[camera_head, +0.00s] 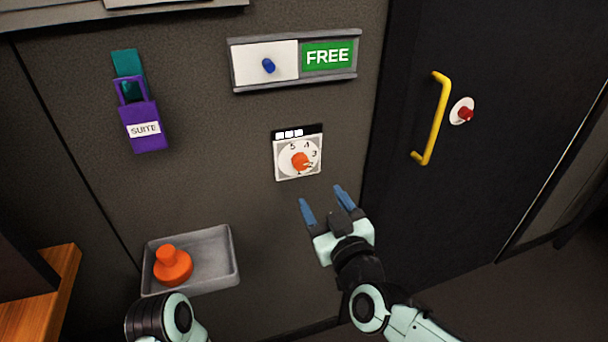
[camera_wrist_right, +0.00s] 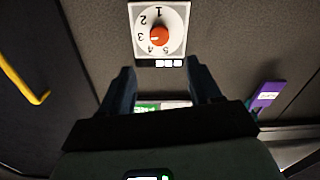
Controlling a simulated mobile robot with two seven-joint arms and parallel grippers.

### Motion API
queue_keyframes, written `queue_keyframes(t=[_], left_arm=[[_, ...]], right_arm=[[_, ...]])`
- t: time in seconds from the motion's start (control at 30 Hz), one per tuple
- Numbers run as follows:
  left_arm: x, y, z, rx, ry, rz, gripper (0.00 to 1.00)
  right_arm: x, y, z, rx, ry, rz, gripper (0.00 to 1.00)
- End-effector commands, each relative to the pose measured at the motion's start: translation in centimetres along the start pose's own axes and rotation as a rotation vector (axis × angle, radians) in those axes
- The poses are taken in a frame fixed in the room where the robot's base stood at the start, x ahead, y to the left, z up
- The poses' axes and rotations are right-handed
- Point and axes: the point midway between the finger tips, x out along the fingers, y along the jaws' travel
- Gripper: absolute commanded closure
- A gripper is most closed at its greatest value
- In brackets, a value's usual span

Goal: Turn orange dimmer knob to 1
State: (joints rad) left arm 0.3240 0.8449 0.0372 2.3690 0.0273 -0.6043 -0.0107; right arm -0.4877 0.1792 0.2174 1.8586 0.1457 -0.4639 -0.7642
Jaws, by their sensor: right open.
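The orange dimmer knob (camera_head: 300,160) sits at the centre of a white dial plate (camera_head: 282,173) on the dark wall. Digits run around it. The knob also shows in the wrist view (camera_wrist_right: 159,36), where the plate appears upside down with the 1 at the top; I cannot tell surely which digit it points to. My right gripper (camera_head: 323,197) is open and empty, below and slightly right of the dial, its blue fingers pointing up toward the wall. In the wrist view its fingertips (camera_wrist_right: 160,68) are apart from the knob. My left gripper is not in view.
A FREE sign with a blue slider knob (camera_head: 268,65) is above the dial. A purple SUITE tag (camera_head: 145,130) hangs left. A grey tray (camera_head: 222,255) holds an orange object (camera_head: 173,266). Right is a dark door with a yellow handle (camera_head: 435,120) and red button (camera_head: 465,113).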

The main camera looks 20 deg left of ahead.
Motion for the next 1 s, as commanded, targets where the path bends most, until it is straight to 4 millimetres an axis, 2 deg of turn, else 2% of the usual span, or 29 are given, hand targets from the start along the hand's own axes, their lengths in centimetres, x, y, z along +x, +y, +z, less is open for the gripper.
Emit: queue_keyframes(t=[0.3, 0.53, 0.73, 1.0], left_arm=[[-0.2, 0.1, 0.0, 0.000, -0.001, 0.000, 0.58], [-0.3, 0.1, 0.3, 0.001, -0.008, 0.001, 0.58], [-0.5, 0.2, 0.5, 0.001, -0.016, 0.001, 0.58], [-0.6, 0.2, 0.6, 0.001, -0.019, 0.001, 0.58]], right_arm=[[6.1, -0.1, 0.3, 0.003, -0.005, -0.001, 0.37], [10.0, -0.1, 0.3, 0.003, -0.006, 0.000, 0.37], [11.8, -0.1, 0.3, 0.004, -0.006, -0.001, 0.37], [12.4, 0.0, 0.3, 0.002, -0.006, 0.000, 0.37]])
